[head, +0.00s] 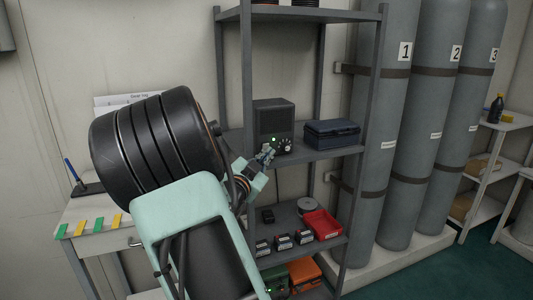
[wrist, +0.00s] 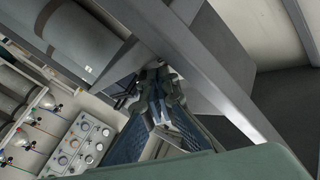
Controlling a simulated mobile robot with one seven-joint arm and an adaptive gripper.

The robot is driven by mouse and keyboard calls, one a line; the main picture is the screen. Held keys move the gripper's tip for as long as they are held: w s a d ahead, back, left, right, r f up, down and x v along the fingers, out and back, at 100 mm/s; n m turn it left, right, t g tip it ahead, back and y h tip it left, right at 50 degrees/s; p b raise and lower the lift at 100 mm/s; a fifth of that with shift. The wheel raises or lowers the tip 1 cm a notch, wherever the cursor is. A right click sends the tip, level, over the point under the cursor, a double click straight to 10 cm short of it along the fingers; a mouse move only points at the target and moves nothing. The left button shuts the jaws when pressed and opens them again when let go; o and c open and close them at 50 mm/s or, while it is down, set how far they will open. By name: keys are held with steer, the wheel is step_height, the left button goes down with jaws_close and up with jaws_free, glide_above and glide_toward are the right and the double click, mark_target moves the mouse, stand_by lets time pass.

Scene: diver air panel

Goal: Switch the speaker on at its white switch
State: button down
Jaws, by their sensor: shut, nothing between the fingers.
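The speaker (head: 273,117) is a dark grey box on the middle shelf of the rack in the head view. A small green light (head: 273,139) shows low on its front, with a dark knob beside it. I cannot make out the white switch; my gripper covers the lower left part of the front. My gripper (head: 267,154) is shut and empty, in front of the speaker's lower edge, near the green light. I cannot tell whether it touches the speaker. In the wrist view the shut fingers (wrist: 158,98) point away from the camera, and the speaker cannot be made out clearly.
A dark blue case (head: 332,134) stands right of the speaker. The lower shelf holds a red bin (head: 322,224) and several small boxes. Tall grey cylinders (head: 388,130) stand to the right. A grey rack post (wrist: 215,75) crosses close by the fingers; a gauge panel (wrist: 82,143) lies left.

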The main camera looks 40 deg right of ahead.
steer(key=shift+s, duration=0.1)
steer(key=shift+s+a+r, duration=0.1)
steer(key=shift+s+a, duration=0.05)
steer(key=shift+s, duration=0.45)
steer(key=s, duration=0.3)
steer(key=s+a, duration=0.1)
steer(key=shift+s+a+r, duration=0.1)
steer(key=shift+s+r, duration=0.2)
steer(key=shift+s, duration=0.1)
stand_by(0.6)
